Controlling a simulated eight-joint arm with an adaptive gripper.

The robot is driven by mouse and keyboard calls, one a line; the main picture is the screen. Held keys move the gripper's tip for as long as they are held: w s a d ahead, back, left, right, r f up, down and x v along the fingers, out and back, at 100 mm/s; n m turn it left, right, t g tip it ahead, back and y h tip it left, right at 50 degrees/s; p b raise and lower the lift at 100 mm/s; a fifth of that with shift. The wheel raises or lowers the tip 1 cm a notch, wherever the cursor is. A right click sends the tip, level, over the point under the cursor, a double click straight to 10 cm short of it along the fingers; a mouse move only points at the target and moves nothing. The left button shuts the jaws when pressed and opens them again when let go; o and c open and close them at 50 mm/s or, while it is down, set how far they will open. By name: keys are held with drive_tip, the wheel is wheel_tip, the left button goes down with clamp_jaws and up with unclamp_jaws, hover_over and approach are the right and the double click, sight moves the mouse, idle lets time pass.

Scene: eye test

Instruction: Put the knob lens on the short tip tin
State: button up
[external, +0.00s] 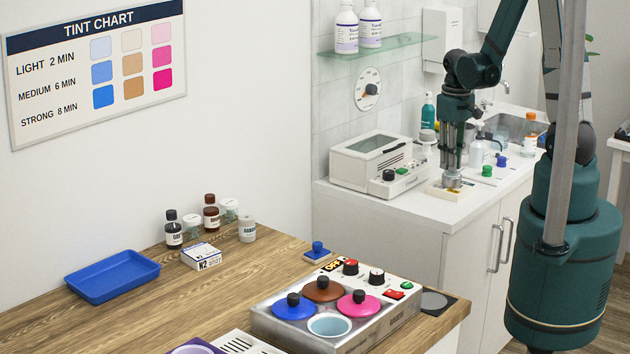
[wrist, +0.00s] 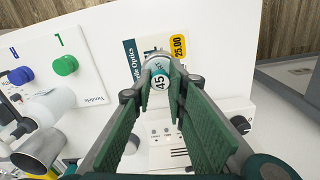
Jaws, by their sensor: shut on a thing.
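My gripper (external: 453,178) is over the far white counter, pointing down, shut on a small silvery round piece with a white and teal face marked 45 (wrist: 160,78). The piece sits between the fingertips, over a pale card with a yellow 25.00 tag (wrist: 179,46); I cannot tell if it touches. I cannot tell for certain that this piece is the knob lens. No tin is clearly marked as the short tip tin. A metal cup (wrist: 38,152) shows at the lower left of the wrist view.
A white plate with green (external: 487,171) and blue (external: 501,161) knobs lies right of my gripper. A white appliance (external: 372,160) stands to its left. Bottles and a sink are behind. The wooden counter holds a blue tray (external: 113,276) and a warmer with coloured lids (external: 323,288).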

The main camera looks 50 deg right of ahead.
drive_tip(key=shift+f, duration=0.4)
drive_tip(key=o, duration=0.8)
drive_tip(key=shift+r, duration=0.25)
wheel_tip(320, 180, up, 12)
drive_tip(key=p, duration=0.1)
idle(0.8)
drive_tip(key=shift+a, duration=0.1)
idle(0.5)
